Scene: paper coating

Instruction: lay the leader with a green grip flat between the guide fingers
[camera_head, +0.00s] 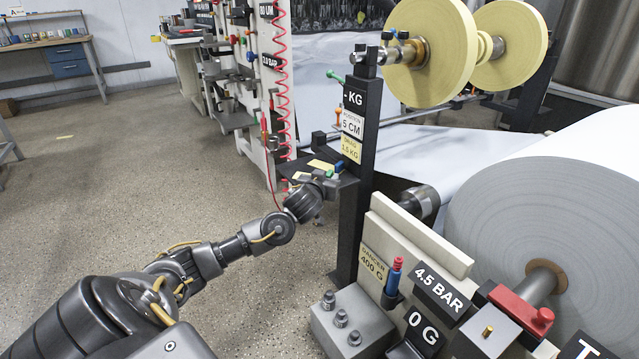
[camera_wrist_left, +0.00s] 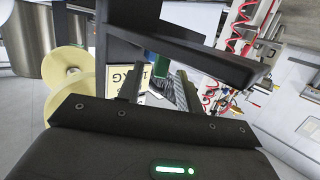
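A small green piece (camera_head: 330,173), perhaps the green grip, shows by a dark shelf (camera_head: 345,184) on the black post, beside a small blue piece (camera_head: 339,167). My left gripper (camera_head: 322,186) is at the shelf's near edge. In the left wrist view its two fingers (camera_wrist_left: 158,88) stand apart with a gap between them, and I see nothing clamped. A green block (camera_wrist_left: 160,66) shows beyond the fingertips, partly hidden by a dark bar. The leader strip and the guide fingers cannot be made out clearly. My right gripper is not in view.
A large paper roll (camera_head: 500,225) and a labelled panel (camera_head: 400,265) stand at right. A red coiled hose (camera_head: 283,90) hangs behind. The floor at left is clear.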

